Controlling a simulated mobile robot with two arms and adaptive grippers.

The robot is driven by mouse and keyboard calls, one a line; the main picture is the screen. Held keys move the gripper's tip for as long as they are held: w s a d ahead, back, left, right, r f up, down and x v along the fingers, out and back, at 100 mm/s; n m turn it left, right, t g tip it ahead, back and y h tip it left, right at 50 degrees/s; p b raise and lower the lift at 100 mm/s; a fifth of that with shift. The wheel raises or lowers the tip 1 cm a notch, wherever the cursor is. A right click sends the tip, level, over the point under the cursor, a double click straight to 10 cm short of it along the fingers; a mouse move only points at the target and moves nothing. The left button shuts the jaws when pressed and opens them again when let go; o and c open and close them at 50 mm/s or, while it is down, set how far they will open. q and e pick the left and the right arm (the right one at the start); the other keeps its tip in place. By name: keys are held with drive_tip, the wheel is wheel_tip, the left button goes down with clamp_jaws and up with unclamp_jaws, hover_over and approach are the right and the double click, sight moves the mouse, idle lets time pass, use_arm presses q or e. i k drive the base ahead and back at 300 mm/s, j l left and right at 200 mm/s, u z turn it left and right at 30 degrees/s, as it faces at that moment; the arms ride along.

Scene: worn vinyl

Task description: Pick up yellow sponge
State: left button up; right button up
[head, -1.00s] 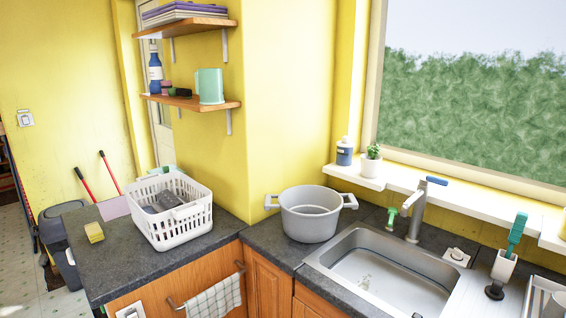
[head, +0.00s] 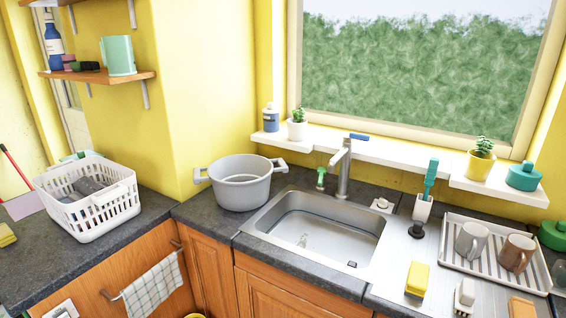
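A yellow sponge-like block (head: 7,235) lies on the dark left counter at the left edge of the head view, partly cut off by the frame. A second yellow block (head: 417,279) rests on the metal drainboard right of the sink. I cannot tell for certain which of the two is the yellow sponge. Neither of my grippers is in view, and nothing touches either block.
A white basket (head: 90,205) stands on the left counter, a grey pot (head: 240,187) left of the sink (head: 320,235). A dish rack (head: 480,262) with two mugs, a white brush (head: 465,297) and an orange block (head: 521,307) are at the right.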

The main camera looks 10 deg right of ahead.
sight(417, 279)
drive_tip(key=z, duration=1.4)
